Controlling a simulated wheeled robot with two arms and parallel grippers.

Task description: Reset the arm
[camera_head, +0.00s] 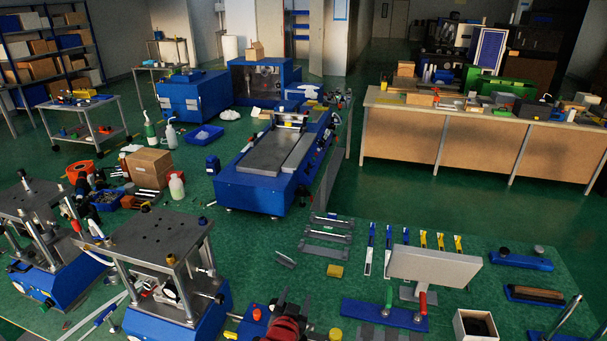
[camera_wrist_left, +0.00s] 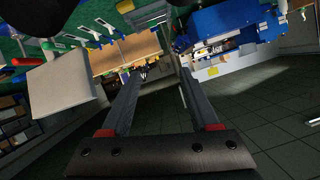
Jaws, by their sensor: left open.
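My left gripper (camera_head: 294,302) is low in the middle of the head view, dark with red parts, over the near part of the green bench. In the left wrist view my left gripper (camera_wrist_left: 160,95) has two long grey fingers well apart, with nothing between them. It is open and empty. I see no right gripper in either view.
A blue press (camera_head: 270,160) stands behind the gripper. Two blue-based presses with grey top plates (camera_head: 145,238) stand at left. A tilted grey panel (camera_head: 435,266) stands at right, near hand tools. A wooden-fronted table (camera_head: 480,145) stands behind open green floor.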

